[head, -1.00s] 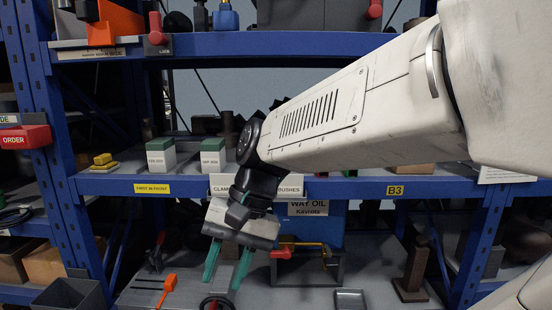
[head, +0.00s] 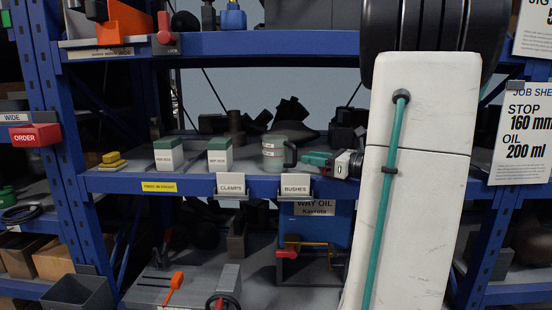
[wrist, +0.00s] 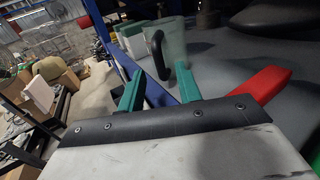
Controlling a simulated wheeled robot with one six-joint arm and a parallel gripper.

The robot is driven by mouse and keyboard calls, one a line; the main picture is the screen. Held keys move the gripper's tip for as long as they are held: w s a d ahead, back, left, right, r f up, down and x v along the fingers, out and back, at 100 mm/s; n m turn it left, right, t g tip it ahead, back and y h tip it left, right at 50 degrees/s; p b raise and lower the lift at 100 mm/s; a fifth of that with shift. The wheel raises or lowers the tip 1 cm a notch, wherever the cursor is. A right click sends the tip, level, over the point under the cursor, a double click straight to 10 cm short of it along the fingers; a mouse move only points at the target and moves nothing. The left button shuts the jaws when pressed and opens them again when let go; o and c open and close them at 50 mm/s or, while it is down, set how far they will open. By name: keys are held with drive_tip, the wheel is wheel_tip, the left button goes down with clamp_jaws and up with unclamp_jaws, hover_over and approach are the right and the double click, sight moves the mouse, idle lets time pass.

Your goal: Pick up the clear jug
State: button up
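The clear jug (head: 272,153) stands upright on the middle shelf in the head view, its black handle facing right. My gripper (head: 316,158) is just right of the handle, with green fingers pointing left. The jug also shows in the wrist view (wrist: 172,38), beyond my fingertips, with the handle (wrist: 157,55) nearest to me. In the wrist view my gripper (wrist: 160,72) is open, the fingers apart and the handle seen between them. I cannot tell whether the fingertips touch the handle.
Two white-and-green boxes (head: 168,154) (head: 219,154) stand left of the jug. Clamps (head: 230,185) and bushes (head: 296,185) labels sit on the shelf's front edge. Dark parts stand behind. A red bar (wrist: 262,92) lies right of my fingers in the wrist view.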

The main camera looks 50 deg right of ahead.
sight(295, 162)
drive_tip(key=x, duration=0.6)
drive_tip(key=shift+f, duration=0.15)
clamp_jaws()
